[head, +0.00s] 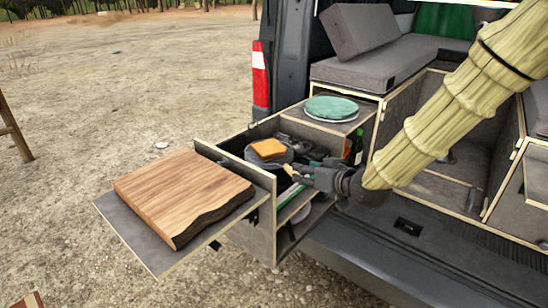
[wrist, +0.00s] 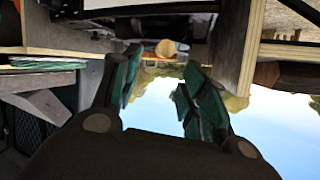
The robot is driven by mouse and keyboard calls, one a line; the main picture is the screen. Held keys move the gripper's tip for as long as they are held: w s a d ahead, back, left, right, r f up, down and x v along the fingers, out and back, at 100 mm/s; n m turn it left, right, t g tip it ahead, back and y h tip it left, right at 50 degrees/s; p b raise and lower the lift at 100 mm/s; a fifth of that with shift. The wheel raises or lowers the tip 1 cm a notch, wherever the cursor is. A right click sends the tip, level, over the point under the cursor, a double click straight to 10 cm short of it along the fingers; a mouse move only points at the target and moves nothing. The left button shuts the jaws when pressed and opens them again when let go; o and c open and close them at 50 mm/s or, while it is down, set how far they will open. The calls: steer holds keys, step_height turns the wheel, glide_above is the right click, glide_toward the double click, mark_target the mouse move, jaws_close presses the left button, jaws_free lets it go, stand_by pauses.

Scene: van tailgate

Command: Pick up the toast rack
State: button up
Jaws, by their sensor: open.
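I cannot clearly make out a toast rack in either view. A browned, bread-like square slice (head: 268,148) lies on a dark round plate or pan (head: 284,159) in the open drawer unit. My gripper (head: 294,170) is just right of it, low over the drawer's dark inside. In the wrist view my gripper (wrist: 160,66) has its two teal-padded fingers spread, with nothing held between them. A round pale wooden end (wrist: 166,48) shows beyond the fingertips. My gripper and arm hide part of the drawer's contents.
A thick wooden board (head: 180,190) lies on the pulled-out shelf (head: 125,237) at left. A green round item (head: 332,107) sits on the cabinet top behind. Drawer walls (head: 250,225) surround the space tightly.

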mark_target(289, 166)
steer(key=shift+f+p+x, duration=0.1)
steer(key=shift+p+x, duration=0.3)
steer(key=shift+x, duration=2.05)
steer(key=shift+f+p+x, duration=0.15)
steer(key=shift+p+x, duration=0.2)
steer(key=shift+x, duration=2.1)
steer(key=shift+s, duration=0.15)
jaws_close()
